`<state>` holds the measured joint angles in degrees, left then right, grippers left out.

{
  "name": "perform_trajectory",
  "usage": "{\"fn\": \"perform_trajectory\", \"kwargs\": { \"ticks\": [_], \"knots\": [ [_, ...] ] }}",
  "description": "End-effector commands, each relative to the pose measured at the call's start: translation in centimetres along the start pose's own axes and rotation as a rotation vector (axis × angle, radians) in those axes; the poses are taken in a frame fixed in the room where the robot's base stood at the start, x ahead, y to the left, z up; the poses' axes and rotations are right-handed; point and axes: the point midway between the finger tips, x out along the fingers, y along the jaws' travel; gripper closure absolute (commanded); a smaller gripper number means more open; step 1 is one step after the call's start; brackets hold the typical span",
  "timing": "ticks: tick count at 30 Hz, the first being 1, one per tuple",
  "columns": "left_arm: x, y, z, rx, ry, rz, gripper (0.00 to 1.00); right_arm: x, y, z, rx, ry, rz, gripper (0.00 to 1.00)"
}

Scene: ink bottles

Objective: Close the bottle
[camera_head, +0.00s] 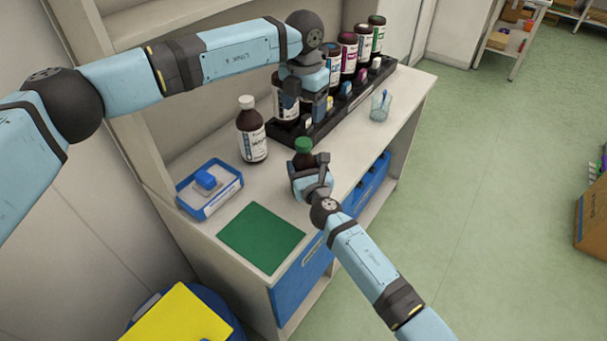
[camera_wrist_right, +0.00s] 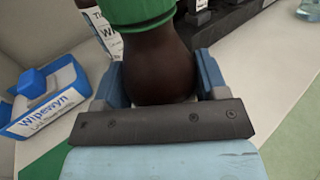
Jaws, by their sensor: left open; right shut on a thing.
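A dark brown bottle (camera_wrist_right: 158,65) with a green cap (camera_head: 303,145) stands upright at the counter's front edge. The green cap also shows in the right wrist view (camera_wrist_right: 140,12). It sits on the bottle's neck; I cannot tell how tight it is. My right gripper (camera_head: 308,182) is shut around the bottle's body, with a finger on each side in the right wrist view (camera_wrist_right: 160,82). My left gripper (camera_head: 312,108) is open, pointing down, beyond and above the green cap, over the near part of the rack. I see nothing between its fingers.
A black rack (camera_head: 340,110) holds several brown bottles and small caps. A white-capped brown bottle (camera_head: 252,135) stands to the left. A blue tray (camera_head: 212,200), a green mat (camera_head: 261,238) and a clear cup (camera_head: 380,108) are on the counter (camera_head: 405,88).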

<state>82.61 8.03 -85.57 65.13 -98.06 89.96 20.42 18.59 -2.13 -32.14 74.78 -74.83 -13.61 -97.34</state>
Motion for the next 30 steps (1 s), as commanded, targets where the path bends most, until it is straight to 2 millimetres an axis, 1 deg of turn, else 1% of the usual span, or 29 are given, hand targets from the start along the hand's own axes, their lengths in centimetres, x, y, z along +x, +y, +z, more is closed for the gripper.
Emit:
{"fn": "perform_trajectory", "kwargs": {
  "ticks": [1,3,6,15,16,19,20,27,30],
  "knots": [
    [-0.8,0.0,0.0,0.000,-0.001,0.001,0.26,0.0,0.0,0.0,0.000,0.000,0.000,1.00],
    [-1.5,0.0,0.0,0.000,0.000,0.001,0.26,0.0,0.0,0.0,0.000,0.000,0.000,1.00],
    [-2.0,0.0,0.0,0.000,0.000,0.000,0.26,0.0,0.0,0.0,0.000,0.000,0.000,1.00],
    [-2.2,0.0,0.0,0.000,0.000,0.000,0.26,0.0,0.0,0.0,0.000,0.000,0.000,1.00],
    [-2.2,0.0,0.0,0.000,0.000,0.000,0.26,0.0,0.0,0.0,0.000,0.000,0.000,0.29],
    [-2.2,0.0,0.0,0.000,0.000,0.000,0.26,0.0,0.0,0.0,0.000,0.000,0.000,0.06],
    [-2.2,0.0,0.0,0.000,0.000,0.000,0.26,0.0,0.0,0.0,0.000,0.000,0.000,0.04],
    [-2.2,0.0,0.0,0.000,0.000,0.000,0.26,0.0,0.0,0.0,0.000,0.000,0.000,0.04],
    [-2.4,0.0,0.0,0.000,0.000,0.000,0.26,-0.5,0.0,0.0,-0.001,0.000,0.000,0.04]
  ]
}}
